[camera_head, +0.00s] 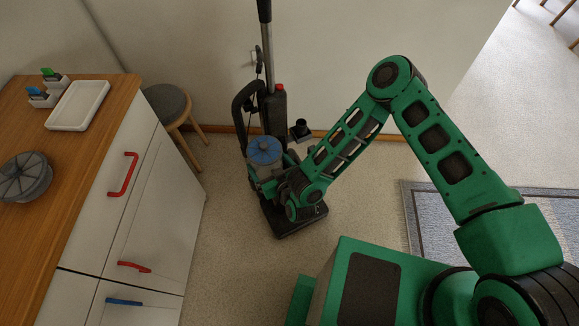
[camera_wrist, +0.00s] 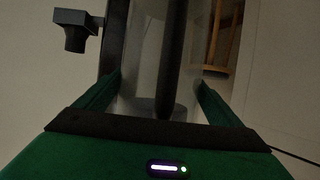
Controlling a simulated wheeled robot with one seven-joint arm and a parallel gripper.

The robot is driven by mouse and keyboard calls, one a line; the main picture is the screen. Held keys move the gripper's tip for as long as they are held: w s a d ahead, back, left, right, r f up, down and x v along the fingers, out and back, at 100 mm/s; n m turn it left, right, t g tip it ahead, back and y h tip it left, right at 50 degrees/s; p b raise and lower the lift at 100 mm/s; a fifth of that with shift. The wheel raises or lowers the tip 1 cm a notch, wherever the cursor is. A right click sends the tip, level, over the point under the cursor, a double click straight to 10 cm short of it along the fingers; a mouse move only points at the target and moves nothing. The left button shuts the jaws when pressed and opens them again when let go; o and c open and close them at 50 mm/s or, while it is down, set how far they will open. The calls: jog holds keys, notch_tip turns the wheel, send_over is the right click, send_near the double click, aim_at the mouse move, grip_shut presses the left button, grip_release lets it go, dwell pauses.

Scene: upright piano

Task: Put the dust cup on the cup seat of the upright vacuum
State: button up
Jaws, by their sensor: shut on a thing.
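The dust cup (camera_head: 265,151) has a blue lid and a clear, greyish body. My gripper (camera_head: 268,178) is shut on its side, and the cup looks upright. In the wrist view the clear cup wall (camera_wrist: 145,50) fills the space between the fingers (camera_wrist: 160,97), with a dark rod-like shape behind or inside it. The upright vacuum (camera_head: 279,106) stands by the wall with a dark floor head (camera_head: 297,222). The cup overlaps the vacuum's lower front. The cup seat is hidden by the cup and my arm, so I cannot tell whether they touch.
A round stool (camera_head: 168,103) stands left of the vacuum, near the wall. A wooden-topped cabinet (camera_head: 75,145) with a white tray (camera_head: 78,106) and a round grey object (camera_head: 24,177) is at the left. A grey rug (camera_head: 425,230) lies at the right. Bare floor lies between.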

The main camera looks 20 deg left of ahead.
jog(key=shift+o, duration=0.2)
jog(key=w+d+f, duration=0.5)
jog(key=w, duration=0.3)
jog(key=shift+w+d+f, duration=0.3)
jog(key=shift+f, duration=2.05)
jog(key=o, duration=1.6)
jog(key=shift+f, duration=0.1)
jog(key=v, duration=1.2)
jog(key=shift+s, duration=0.1)
jog(key=shift+s, duration=0.1)
